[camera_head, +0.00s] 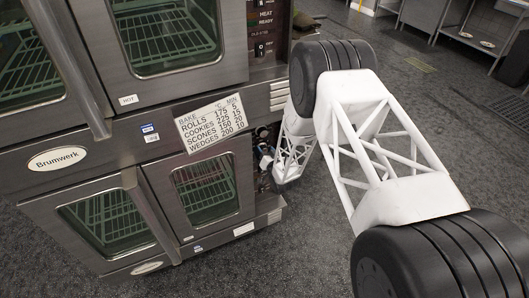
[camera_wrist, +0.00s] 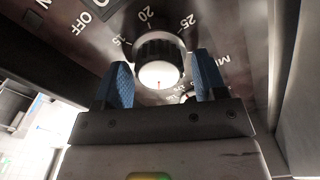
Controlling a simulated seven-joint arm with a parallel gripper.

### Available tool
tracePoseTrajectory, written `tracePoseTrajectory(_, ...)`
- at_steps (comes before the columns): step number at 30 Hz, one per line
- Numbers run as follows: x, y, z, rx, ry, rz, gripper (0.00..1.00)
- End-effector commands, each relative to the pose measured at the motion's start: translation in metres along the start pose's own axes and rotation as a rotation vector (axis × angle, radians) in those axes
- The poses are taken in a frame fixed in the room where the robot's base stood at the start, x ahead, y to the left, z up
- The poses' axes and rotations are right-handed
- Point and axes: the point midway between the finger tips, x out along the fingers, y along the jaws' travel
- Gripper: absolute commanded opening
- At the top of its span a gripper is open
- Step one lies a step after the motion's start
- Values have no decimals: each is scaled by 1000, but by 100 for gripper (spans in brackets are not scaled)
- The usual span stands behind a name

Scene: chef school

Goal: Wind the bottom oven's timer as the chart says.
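In the wrist view a dark ribbed timer knob (camera_wrist: 160,48) with a pale face and a red mark sits on the oven's panel. Numbers 15, 20 and 25 are printed around it, with partly hidden "MIN" lettering at right. My gripper (camera_wrist: 162,72) is open, its blue fingers on either side of the knob; I cannot tell whether either finger touches it. In the head view a chart (camera_head: 211,122) lists rolls, cookies, scones and wedges with °C and minutes; some figures are hard to read. The bottom oven (camera_head: 155,207) is shut. My arm hides most of its control panel.
The top oven (camera_head: 118,72) is above, also shut, with its controls (camera_head: 264,22) at right. Door handles stick out at the front. In the wrist view "OFF" lettering (camera_wrist: 79,23) is left of the knob. Open floor (camera_head: 300,240) lies in front and at right.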

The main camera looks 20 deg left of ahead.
Motion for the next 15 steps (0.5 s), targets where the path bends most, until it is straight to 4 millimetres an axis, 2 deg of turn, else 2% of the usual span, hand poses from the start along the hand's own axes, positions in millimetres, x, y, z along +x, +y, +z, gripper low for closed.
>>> tracePoseTrajectory(15, -7, 0, 0, 0, -1, 1, 70)
